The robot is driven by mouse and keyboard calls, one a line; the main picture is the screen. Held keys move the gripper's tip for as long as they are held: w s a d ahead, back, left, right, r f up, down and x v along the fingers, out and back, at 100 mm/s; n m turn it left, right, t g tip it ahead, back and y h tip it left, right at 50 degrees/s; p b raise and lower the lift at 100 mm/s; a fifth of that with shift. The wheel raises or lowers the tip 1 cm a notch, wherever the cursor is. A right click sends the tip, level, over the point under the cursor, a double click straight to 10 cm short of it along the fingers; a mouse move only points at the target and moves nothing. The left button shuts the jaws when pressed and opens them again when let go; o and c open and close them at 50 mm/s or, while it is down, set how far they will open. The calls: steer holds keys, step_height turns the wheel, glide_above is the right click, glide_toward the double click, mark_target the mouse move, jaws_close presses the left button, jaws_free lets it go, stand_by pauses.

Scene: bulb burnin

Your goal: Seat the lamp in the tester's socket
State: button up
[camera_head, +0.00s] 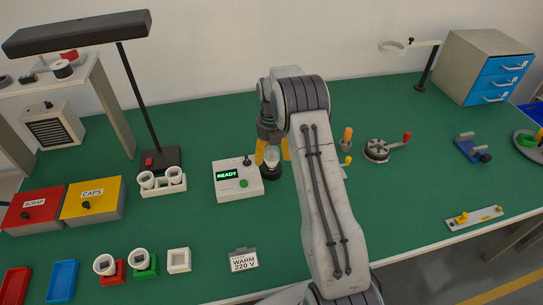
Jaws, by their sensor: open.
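The tester (226,191) is a white box with a lit "READY" display and a green button, left of my arm. Its dark round socket (270,175) stands at the box's right side. A clear lamp (272,157) is upright over the socket; I cannot tell how deep its base sits. My gripper (273,154) has yellow fingers, points down and is open, with one finger on each side of the lamp. My arm hides part of the gripper and whatever lies behind it.
White lamps stand in a white holder (163,190) left of the tester, and in red (113,272) and green (146,268) holders in front. A black lamp post (140,100) rises behind.

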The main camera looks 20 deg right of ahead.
step_height(320, 180, up, 11)
steer(key=shift+w+f, duration=0.1)
steer(key=shift+f, duration=0.1)
stand_by(0.3)
stand_by(0.4)
steer(key=s+a+r+m+t, duration=0.1)
steer(key=s+a+r+m, duration=0.3)
steer(key=s+r+m, duration=0.3)
steer(key=s+a+r+m+t, duration=0.1)
steer(key=s+a+r+m, duration=0.3)
steer(key=s+r+m, duration=0.3)
steer(key=s+a+f+m+t, duration=0.1)
steer(key=s+m, duration=0.5)
steer(key=s, duration=0.3)
steer(key=s+a+f+m+t, duration=0.1)
steer(key=s+a+f+m, duration=0.1)
steer(key=s+m, duration=0.5)
steer(key=s, duration=0.3)
steer(key=shift+s+a+f, duration=0.2)
steer(key=shift+a+f, duration=0.05)
